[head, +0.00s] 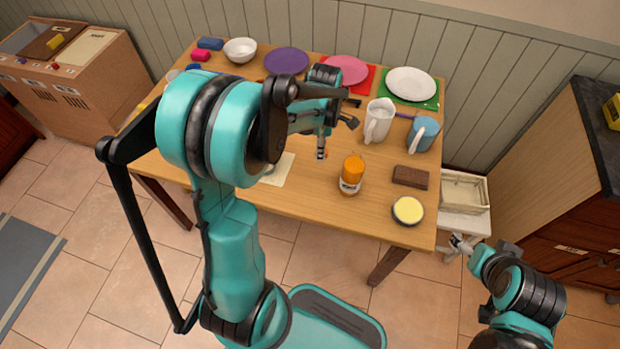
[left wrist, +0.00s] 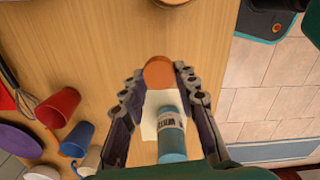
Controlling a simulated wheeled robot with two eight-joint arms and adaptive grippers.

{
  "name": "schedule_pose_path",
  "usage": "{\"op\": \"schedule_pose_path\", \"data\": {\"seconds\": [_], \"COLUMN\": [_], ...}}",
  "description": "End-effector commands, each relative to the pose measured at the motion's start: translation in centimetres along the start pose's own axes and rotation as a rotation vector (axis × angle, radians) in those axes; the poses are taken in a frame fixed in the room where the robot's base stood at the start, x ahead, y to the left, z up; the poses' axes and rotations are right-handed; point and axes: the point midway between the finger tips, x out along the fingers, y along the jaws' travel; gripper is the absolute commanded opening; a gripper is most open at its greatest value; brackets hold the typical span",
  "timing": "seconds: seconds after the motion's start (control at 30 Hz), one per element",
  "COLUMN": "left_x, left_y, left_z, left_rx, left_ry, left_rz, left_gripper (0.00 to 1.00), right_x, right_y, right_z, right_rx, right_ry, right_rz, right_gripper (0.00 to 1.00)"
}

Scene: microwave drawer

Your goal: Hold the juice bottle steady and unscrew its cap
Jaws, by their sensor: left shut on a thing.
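The juice bottle (head: 350,176) stands upright on the table, orange with a pale label. Its top looks orange, and no gripper touches it. My left gripper (head: 322,147) is just left of the bottle, above the table. In the left wrist view its fingers (left wrist: 158,75) are shut on a round orange disc (left wrist: 158,72) that looks like a cap. My right gripper (head: 461,243) is beyond the table's right edge, too small to tell open from shut.
A brown block (head: 410,177) and a yellow-topped round container (head: 408,210) stand right of the juice bottle. A white jug (head: 379,120) and blue mug (head: 422,134) are behind.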

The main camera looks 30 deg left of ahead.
Motion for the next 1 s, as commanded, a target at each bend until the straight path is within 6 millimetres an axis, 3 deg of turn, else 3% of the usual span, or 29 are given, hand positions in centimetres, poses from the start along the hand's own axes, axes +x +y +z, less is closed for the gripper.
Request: {"op": "schedule_pose_path", "data": {"seconds": [0.1, 0.33, 0.63, 0.87, 1.0], "left_x": [1.1, 2.3, 7.5, 9.5, 11.6], "left_y": [-0.7, -1.5, -1.6, -1.6, -1.6], "left_z": [-1.6, -3.1, -3.2, -3.2, -3.2], "left_rx": [-0.261, -0.558, -0.608, -0.606, -0.605], "left_ry": [-0.001, -0.002, -0.002, -0.002, -0.002], "left_rz": [-0.003, -0.006, -0.006, -0.006, -0.006], "left_gripper": [0.0, 0.0, 0.0, 0.0, 0.0], "right_x": [-0.4, -0.6, 1.3, 1.9, 2.7], "right_y": [0.0, 0.0, 0.0, 0.0, 0.0], "right_z": [-0.2, -0.4, 0.9, 1.3, 1.9], "right_rx": [0.0, 0.0, 0.0, 0.0, 0.0], "right_ry": [0.0, 0.0, 0.0, 0.0, 0.0], "right_rz": [0.0, 0.0, 0.0, 0.0, 0.0], "right_gripper": [0.75, 0.75, 0.75, 0.75, 0.75]}}
